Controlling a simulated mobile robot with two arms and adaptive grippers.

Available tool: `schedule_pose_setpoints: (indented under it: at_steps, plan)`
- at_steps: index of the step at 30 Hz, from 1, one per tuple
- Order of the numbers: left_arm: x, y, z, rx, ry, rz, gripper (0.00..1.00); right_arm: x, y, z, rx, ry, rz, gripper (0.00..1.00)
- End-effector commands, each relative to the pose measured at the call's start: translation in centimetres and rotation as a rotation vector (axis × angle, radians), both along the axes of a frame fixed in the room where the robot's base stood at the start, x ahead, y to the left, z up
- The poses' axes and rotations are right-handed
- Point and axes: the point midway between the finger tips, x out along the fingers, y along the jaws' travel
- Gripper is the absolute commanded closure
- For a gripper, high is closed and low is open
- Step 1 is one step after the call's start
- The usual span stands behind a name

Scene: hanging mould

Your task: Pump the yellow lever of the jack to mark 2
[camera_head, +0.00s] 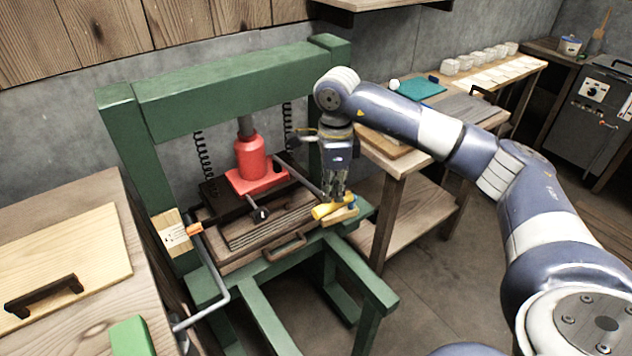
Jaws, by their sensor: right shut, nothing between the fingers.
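The red jack (252,160) stands upright in the green press frame (240,83), on a dark plate over a stack of boards. A dark bar runs from the jack toward the front right and ends in the yellow lever grip (324,211). My right gripper (338,194) points down with its fingers shut and empty, just above the yellow grip. I cannot tell whether the fingertips touch it. A pale mark board (172,232) with an orange pointer (195,229) is on the left post; its marks are too small to read. My left gripper is out of view.
A bent grey rod (222,280) sticks out at the front left. A wooden bench (62,238) stands left, a shelved table (392,166) right. Open floor lies at the front right.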

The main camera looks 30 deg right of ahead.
Motion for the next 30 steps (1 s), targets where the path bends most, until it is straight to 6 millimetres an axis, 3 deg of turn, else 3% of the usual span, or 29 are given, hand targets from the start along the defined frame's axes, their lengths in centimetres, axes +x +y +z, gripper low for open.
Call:
schedule_pose_setpoints:
  at_steps: [1, 13, 20, 30]
  plan:
    - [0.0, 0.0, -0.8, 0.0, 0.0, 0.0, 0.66, 0.0, 0.0, -1.1, -0.001, 0.0, 0.0, 1.0]
    - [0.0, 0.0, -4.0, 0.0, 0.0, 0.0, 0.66, 0.0, 0.0, -5.5, -0.001, 0.0, 0.0, 1.0]
    - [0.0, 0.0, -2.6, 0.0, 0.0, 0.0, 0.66, 0.0, 0.0, -3.7, -0.001, -0.002, 0.0, 1.0]
    - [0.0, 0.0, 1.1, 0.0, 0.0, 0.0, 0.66, 0.0, 0.0, 1.8, 0.0, -0.001, 0.0, 1.0]
